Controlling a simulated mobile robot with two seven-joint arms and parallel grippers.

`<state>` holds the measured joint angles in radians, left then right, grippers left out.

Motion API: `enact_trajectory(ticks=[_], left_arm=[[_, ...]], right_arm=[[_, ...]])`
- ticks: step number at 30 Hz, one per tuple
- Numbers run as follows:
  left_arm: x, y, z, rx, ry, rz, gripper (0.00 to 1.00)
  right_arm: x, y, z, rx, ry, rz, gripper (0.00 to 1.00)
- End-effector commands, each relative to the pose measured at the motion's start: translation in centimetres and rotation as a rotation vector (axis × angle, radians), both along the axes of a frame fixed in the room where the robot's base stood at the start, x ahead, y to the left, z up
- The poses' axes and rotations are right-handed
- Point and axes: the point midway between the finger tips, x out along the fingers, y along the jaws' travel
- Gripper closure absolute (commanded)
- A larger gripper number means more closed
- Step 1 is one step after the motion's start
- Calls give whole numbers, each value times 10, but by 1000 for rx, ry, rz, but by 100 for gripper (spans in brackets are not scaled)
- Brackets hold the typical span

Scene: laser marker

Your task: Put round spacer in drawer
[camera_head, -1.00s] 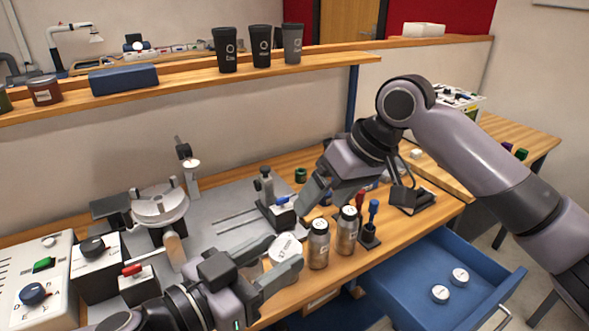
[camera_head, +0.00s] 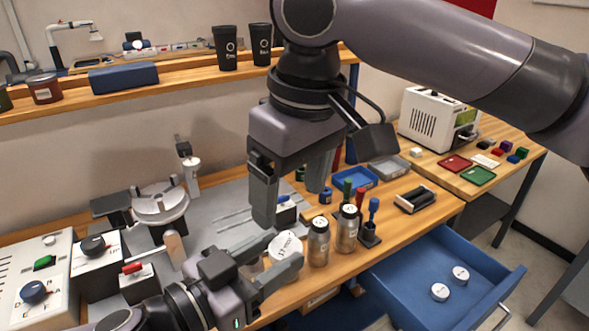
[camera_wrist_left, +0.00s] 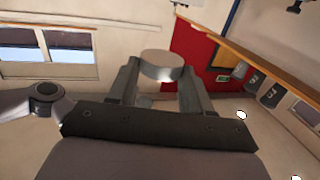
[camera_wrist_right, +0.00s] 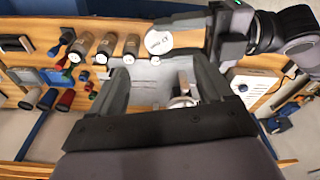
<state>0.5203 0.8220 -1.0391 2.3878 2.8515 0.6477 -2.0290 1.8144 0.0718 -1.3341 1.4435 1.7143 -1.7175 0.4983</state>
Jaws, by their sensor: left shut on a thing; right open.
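The white round spacer (camera_head: 285,246), a disc with dark print on its face, is held between the fingers of my left gripper (camera_head: 277,262) above the front of the bench. It also shows between those fingers in the left wrist view (camera_wrist_left: 161,65). My right gripper (camera_head: 290,200) is open and empty, pointing down just above and behind the spacer. The right wrist view shows the spacer (camera_wrist_right: 158,40) beyond the right fingers, apart from them. The blue drawer (camera_head: 410,268) is pulled open at the lower right. Two small white discs (camera_head: 440,292) lie inside it.
Two metal canisters (camera_head: 347,230) stand right of the spacer, beside a small black stand with a blue-topped tool (camera_head: 372,213), between the left gripper and drawer. A blue tray (camera_head: 355,178) sits behind. The drawer has free room around its discs.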

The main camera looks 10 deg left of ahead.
Motion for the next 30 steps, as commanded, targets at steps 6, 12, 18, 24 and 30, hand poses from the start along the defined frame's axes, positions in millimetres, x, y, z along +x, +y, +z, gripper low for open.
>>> enact_trajectory(ticks=[6, 12, 18, 24, 30], left_arm=[[0, 0, 0, -1, -1, 0, 82], [0, 0, 0, -1, -1, 0, 82], [0, 0, 0, -1, -1, 0, 82], [0, 0, 0, -1, -1, 0, 82], [0, 0, 0, -1, -1, 0, 82]], right_arm=[[4, 4, -44, -2, 3, -2, 20], [7, 9, -75, 1, 1, -2, 20], [9, 10, -92, 1, 1, -2, 20], [9, 11, -95, 2, 0, -2, 20], [9, 11, -94, 2, 0, -2, 43]])
